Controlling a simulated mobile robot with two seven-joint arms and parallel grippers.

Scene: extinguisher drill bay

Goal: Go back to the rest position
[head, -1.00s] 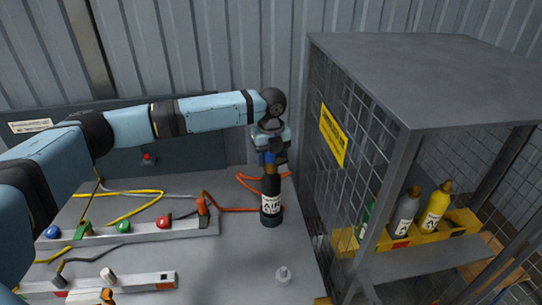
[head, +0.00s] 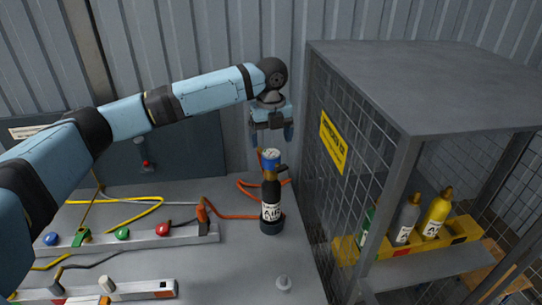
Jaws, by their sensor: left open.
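My left gripper (head: 272,138) is open and empty in the head view. It points down, just above and apart from a black cylinder (head: 270,195) with a white "AIR" label and a blue top (head: 270,160). The cylinder stands upright in a dark round base on the grey bench, beside the mesh cage. My left arm reaches in from the left, across the back of the bench. My right gripper is not in view.
A mesh cage (head: 420,85) stands at the right, with a yellow rack holding a grey bottle (head: 405,220), a yellow bottle (head: 436,213) and a partly hidden green one. Colored knobs, hoses (head: 235,212) and rails cover the bench's left. A small grey fitting (head: 284,284) stands at the front.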

